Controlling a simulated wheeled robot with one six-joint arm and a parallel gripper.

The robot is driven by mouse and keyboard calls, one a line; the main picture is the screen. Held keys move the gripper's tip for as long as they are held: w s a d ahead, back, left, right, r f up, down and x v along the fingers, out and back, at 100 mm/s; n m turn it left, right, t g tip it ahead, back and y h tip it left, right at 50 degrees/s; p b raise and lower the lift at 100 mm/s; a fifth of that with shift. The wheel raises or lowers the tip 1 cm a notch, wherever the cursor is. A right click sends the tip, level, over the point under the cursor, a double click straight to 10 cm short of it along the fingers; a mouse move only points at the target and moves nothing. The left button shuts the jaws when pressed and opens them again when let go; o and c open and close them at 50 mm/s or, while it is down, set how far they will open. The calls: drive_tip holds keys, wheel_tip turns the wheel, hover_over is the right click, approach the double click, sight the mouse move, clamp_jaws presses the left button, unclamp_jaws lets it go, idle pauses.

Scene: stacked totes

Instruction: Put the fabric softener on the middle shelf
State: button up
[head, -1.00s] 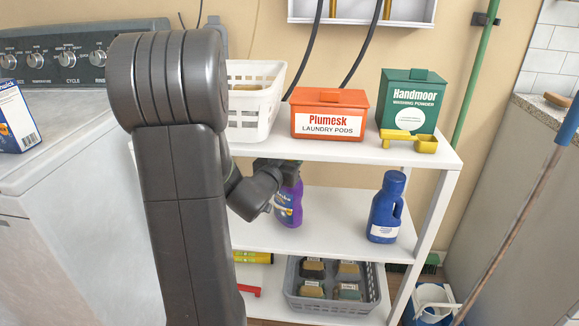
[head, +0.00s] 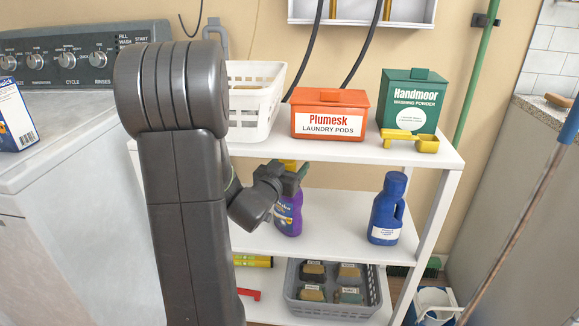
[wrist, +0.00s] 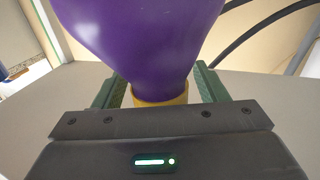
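A purple bottle (head: 288,213) with a yellow top and a label stands upright at the middle shelf (head: 330,225), left of a blue bottle. I cannot tell for sure which of the two is the fabric softener. My gripper (head: 290,178) is at the purple bottle's upper end, its fingers around the yellow neck. In the wrist view, the purple body (wrist: 140,35) fills the upper middle, and the yellow neck lies between the green fingers of my gripper (wrist: 160,85). The gripper looks shut on it. Whether the base touches the shelf is hard to tell.
The blue bottle (head: 386,208) stands right on the middle shelf. Above are a white basket (head: 255,105), an orange pods box (head: 330,114) and a green powder box (head: 411,100). A grey crate (head: 335,308) is below. Free shelf lies between the bottles.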

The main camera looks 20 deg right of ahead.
drive_tip(key=shift+r+p, duration=0.25)
drive_tip(key=shift+p, duration=0.05)
drive_tip(key=p+v, duration=0.1)
drive_tip(key=v, duration=1.1)
